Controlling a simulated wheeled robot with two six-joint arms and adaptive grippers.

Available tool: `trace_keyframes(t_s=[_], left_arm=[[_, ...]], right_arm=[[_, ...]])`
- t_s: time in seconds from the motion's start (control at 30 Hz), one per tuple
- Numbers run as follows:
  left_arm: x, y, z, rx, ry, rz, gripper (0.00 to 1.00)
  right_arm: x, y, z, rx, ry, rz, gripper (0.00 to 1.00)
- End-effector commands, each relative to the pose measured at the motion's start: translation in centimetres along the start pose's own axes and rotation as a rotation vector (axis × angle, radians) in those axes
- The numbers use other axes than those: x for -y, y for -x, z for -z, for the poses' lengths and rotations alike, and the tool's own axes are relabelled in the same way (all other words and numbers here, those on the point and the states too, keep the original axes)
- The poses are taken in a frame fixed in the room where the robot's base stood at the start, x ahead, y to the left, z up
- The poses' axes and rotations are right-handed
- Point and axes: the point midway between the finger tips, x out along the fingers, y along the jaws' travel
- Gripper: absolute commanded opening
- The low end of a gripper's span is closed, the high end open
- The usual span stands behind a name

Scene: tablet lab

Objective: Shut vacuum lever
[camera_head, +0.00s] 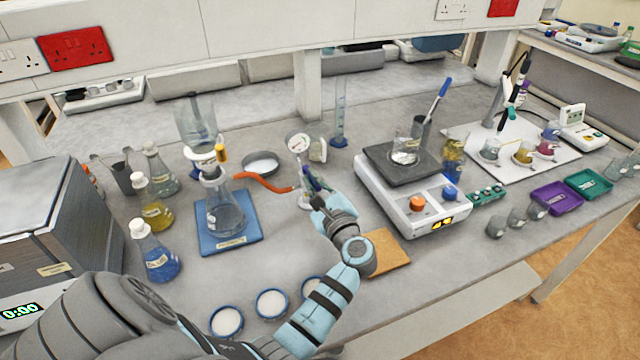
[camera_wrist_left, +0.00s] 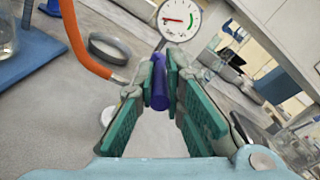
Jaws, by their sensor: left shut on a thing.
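The vacuum lever is a blue-purple handle (camera_wrist_left: 160,88), seen end-on in the left wrist view between the green pads of my left gripper (camera_head: 316,187). The gripper is shut on it, with a pad on each side. In the head view the gripper is at the vacuum stand and mostly hides the lever. A round white gauge (camera_head: 299,143) sits just above; it also shows in the left wrist view (camera_wrist_left: 180,19). An orange hose (camera_head: 263,184) runs from the stand to the filter flask (camera_head: 226,214). My right gripper is not in view.
The flask stands on a blue base (camera_head: 231,240) left of the gripper. A white hotplate (camera_head: 412,205) is close on the right, and a cork mat (camera_head: 391,252) lies beside my arm. A glass cylinder (camera_head: 340,120) stands behind. Several blue-rimmed dishes (camera_head: 271,303) lie in front.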

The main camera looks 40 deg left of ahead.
Motion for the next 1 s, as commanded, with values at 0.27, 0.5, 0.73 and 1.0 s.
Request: trace_keyframes(t_s=[0.27,0.5,0.73,1.0], left_arm=[[0.1,-0.1,-0.2,0.005,0.001,0.002,0.0],[0.1,-0.1,-0.1,0.003,0.001,0.003,0.31],[0.1,-0.1,-0.1,0.002,0.001,0.002,0.31],[2.9,-0.1,-4.3,0.004,0.008,0.002,0.31]], right_arm=[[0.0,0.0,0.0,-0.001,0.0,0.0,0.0],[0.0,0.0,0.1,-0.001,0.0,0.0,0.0],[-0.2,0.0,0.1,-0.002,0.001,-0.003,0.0],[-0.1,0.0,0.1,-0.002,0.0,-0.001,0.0]])
